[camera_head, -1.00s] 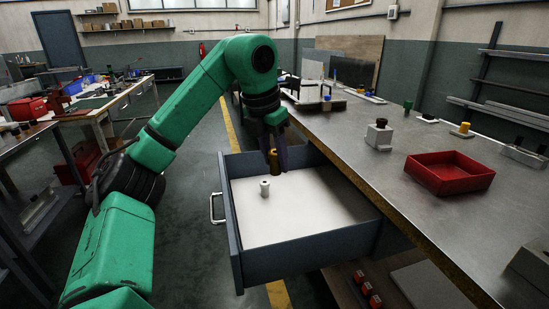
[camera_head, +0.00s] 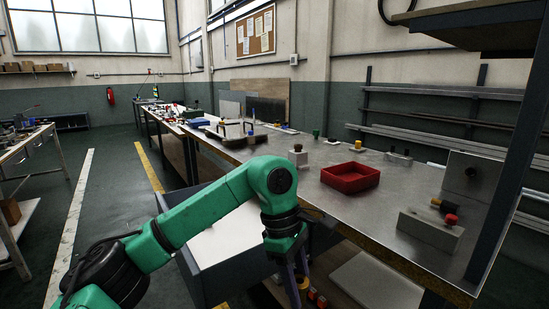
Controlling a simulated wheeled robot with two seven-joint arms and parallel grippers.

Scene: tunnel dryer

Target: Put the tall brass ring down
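The tall brass ring (camera_head: 303,284) shows at the bottom of the head view, between the dark fingers of my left gripper (camera_head: 296,278). The gripper is shut on it and points down, to the right of the open drawer (camera_head: 222,285) in this picture. The ring's lower end is near the picture's edge, and I cannot tell whether it touches anything. My forearm covers much of the drawer's pale floor (camera_head: 228,243). My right gripper is not in view.
A metal bench (camera_head: 310,190) runs along the right. It carries a red tray (camera_head: 350,178), a grey block with a dark knob (camera_head: 298,156) and a grey block with a red knob (camera_head: 430,230). An upright post (camera_head: 510,150) stands at far right. Open floor lies left.

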